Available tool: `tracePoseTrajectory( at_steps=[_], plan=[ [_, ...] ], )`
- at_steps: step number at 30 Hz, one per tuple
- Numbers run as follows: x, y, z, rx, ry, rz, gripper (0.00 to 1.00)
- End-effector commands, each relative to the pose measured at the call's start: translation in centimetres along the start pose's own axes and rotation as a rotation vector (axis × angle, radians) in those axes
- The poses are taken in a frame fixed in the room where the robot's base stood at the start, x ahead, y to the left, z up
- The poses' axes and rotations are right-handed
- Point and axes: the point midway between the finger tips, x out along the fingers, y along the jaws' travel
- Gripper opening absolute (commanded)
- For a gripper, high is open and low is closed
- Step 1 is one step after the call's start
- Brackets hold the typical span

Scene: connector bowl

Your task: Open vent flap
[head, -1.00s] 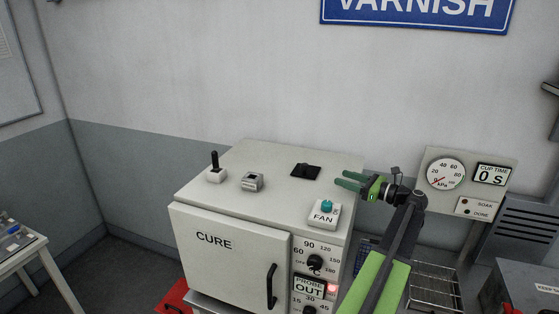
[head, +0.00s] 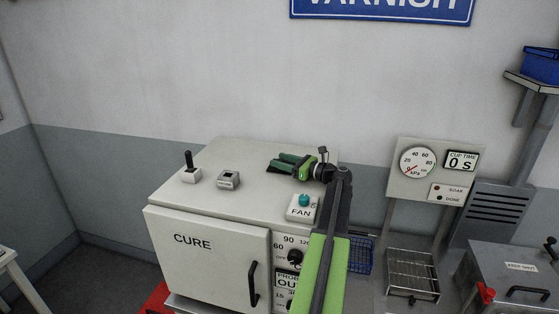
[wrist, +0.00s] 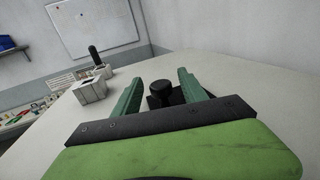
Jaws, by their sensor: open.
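The vent flap is a small black plate (head: 277,169) on top of the white CURE oven (head: 207,248), partly hidden behind my gripper in the head view. In the wrist view, a black knob (wrist: 161,90) stands up on the dark flap between my fingers. My gripper (head: 279,161) is open, with its green fingers over the flap. In the wrist view my gripper (wrist: 160,80) has one finger on each side of the knob. I cannot tell whether either finger touches it. The flap looks to lie flat, but its cover is mostly hidden.
A lever switch (head: 190,170), a grey switch block (head: 228,180) and a FAN button box (head: 302,207) also stand on the oven top. A gauge panel (head: 433,170) and a wire basket (head: 411,273) are to the right.

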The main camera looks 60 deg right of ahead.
Motion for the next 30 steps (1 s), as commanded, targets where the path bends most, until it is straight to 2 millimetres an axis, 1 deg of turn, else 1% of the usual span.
tracePoseTrajectory(
  at_steps=[1,4,11,12,23,24,30],
  plan=[
    [0.56,0.01,0.0,0.0,0.0,0.002,0.5],
    [1.12,0.03,0.0,0.0,0.0,0.001,0.5],
    [1.23,0.05,0.0,0.0,0.0,0.0,0.5],
    [1.23,0.05,0.0,0.0,0.0,0.001,0.49],
    [1.24,0.08,0.0,0.0,0.0,0.001,0.01],
    [1.24,0.08,0.0,0.0,0.0,0.001,0.0],
    [1.26,0.09,0.0,0.0,0.0,0.002,0.0]
  ],
)
